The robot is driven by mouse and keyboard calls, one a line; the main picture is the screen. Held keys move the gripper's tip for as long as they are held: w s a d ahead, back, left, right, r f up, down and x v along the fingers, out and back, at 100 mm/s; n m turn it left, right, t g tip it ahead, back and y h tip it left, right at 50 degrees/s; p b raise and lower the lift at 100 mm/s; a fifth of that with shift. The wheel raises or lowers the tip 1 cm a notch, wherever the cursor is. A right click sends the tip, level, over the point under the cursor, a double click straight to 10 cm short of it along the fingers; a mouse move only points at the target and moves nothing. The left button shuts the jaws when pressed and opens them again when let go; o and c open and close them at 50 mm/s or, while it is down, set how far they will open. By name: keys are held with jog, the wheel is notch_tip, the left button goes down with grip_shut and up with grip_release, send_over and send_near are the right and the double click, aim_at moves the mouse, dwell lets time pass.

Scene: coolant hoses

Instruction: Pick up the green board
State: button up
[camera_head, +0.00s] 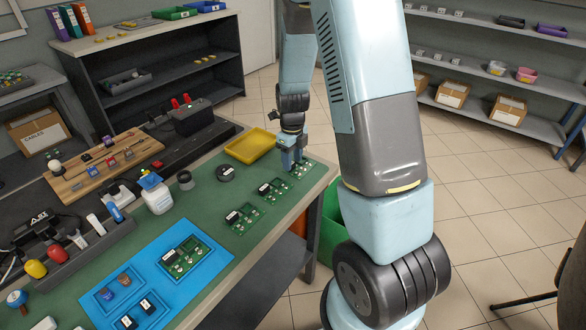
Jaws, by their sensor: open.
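Several green boards lie on the green bench mat. One board (304,168) is at the far right end, partly hidden by my gripper. A second board (277,190) lies nearer, and a third board (241,220) nearer still. Another green board (187,254) sits in the blue tray (212,277) at the front. My gripper (294,171) is open and points down at the far right board, very close over it. I cannot tell whether the fingers touch the board, and nothing shows held between them.
A yellow tray (250,146) stands just left of my gripper. The bench's right edge (322,186) is close to the far board. A green bin (333,226) stands on the floor beyond it.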

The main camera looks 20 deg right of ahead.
jog(key=shift+f, duration=0.95)
jog(key=shift+c, duration=0.5)
jog(key=c, duration=0.7)
